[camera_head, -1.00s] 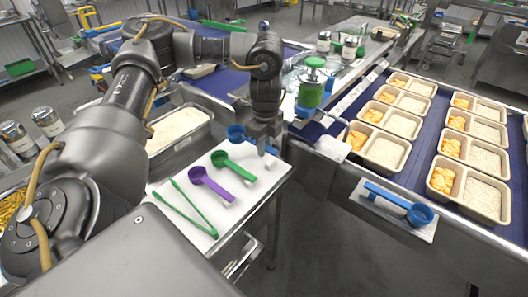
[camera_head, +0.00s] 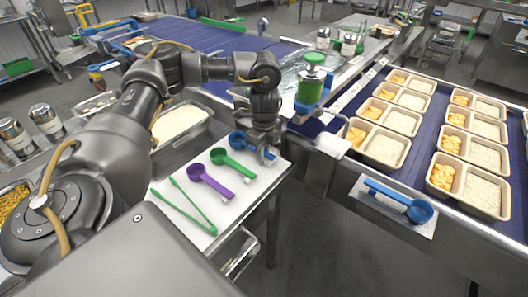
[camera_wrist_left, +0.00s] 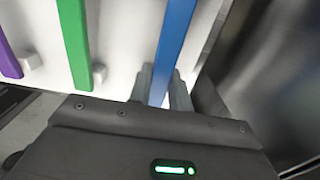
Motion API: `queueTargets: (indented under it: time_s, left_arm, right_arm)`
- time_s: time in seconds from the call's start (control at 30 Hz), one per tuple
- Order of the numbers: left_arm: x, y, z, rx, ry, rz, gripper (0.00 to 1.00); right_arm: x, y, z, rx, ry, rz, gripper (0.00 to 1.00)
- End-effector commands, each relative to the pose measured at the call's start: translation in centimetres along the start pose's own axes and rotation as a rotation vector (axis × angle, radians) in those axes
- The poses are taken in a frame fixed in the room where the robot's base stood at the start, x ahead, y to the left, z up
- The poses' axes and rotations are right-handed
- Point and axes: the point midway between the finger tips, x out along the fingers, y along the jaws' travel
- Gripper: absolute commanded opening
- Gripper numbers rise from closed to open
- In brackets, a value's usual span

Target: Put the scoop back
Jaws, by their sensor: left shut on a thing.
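My left gripper (camera_head: 264,150) is at the far right corner of the white board (camera_head: 163,219). It is shut on the handle of a blue scoop (camera_head: 239,141), whose bowl shows left of the fingers. In the left wrist view the blue handle (camera_wrist_left: 177,45) runs between the two fingers (camera_wrist_left: 162,88). The scoop is at or just above the board; I cannot tell whether it touches. A green scoop (camera_head: 220,158) and a purple scoop (camera_head: 197,173) lie beside it, roughly parallel. My right gripper is not in view.
Green tongs (camera_head: 190,208) lie at the board's near left. A second blue scoop (camera_head: 400,201) rests on a metal plate at the right conveyor, which carries several filled trays (camera_head: 452,177). A rice pan (camera_head: 180,124) stands behind the board. A green-capped jar (camera_head: 311,85) stands beyond.

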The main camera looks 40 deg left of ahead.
Motion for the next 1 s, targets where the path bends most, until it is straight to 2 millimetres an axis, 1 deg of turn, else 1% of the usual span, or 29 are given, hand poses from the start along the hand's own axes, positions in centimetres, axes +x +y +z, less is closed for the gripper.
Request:
queueTargets:
  time_s: [0.1, 0.13, 0.27, 0.3, 0.57, 0.67, 0.77, 1.0]
  left_arm:
    - [0.4, 0.0, 0.0, 0.0, 0.0, 0.001, 0.0]
    - [0.3, 0.0, 0.0, 0.0, 0.0, 0.001, 0.22]
    - [0.3, 0.0, 0.0, 0.0, 0.0, 0.001, 0.39]
    - [0.3, 0.0, 0.0, 0.0, 0.0, 0.001, 0.41]
    - [0.2, 0.0, 0.0, 0.0, 0.0, 0.0, 0.41]
    - [-0.6, -0.1, 0.0, 0.001, 0.0, -0.002, 0.41]
    - [-2.1, -0.1, 0.0, 0.002, 0.0, -0.004, 0.41]
    - [-7.3, -0.1, 0.0, 0.002, -0.001, -0.006, 0.41]
  right_arm:
    - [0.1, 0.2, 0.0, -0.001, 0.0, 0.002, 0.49]
    - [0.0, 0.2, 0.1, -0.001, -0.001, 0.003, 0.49]
    - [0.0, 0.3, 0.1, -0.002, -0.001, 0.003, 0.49]
    - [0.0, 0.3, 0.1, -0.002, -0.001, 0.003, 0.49]
    - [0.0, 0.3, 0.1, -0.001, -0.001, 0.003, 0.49]
    - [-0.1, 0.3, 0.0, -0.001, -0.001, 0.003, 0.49]
    - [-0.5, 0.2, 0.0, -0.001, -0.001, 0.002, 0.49]
    - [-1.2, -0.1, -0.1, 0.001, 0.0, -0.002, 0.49]
